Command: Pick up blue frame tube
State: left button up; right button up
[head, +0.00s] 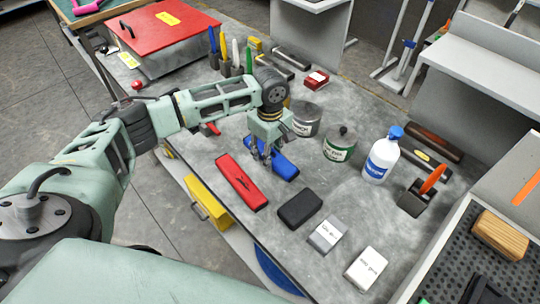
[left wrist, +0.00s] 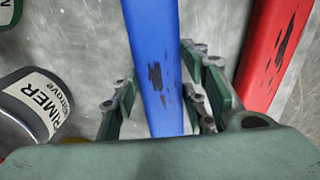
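The blue frame tube (head: 284,168) lies on the grey workbench, just behind the red tube (head: 242,183). My left gripper (head: 262,156) is over the left part of the blue tube, pointing down. In the left wrist view the blue tube (left wrist: 153,60) runs between the fingers of my left gripper (left wrist: 160,108), which are open on either side of it. The red tube (left wrist: 272,50) lies to the right there. Contact between fingers and tube cannot be made out. My right gripper is not in view.
A primer can (head: 305,120), a second can (head: 340,145) and a white bottle with a blue cap (head: 381,158) stand behind and right of the tube. A black block (head: 300,208) and small boxes lie in front. A red-lidded case (head: 172,38) is at the back left.

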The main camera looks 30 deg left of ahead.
pick_arm(q)
jog(key=c, duration=0.7)
jog(key=shift+c, duration=0.3)
jog(key=shift+r, duration=0.2)
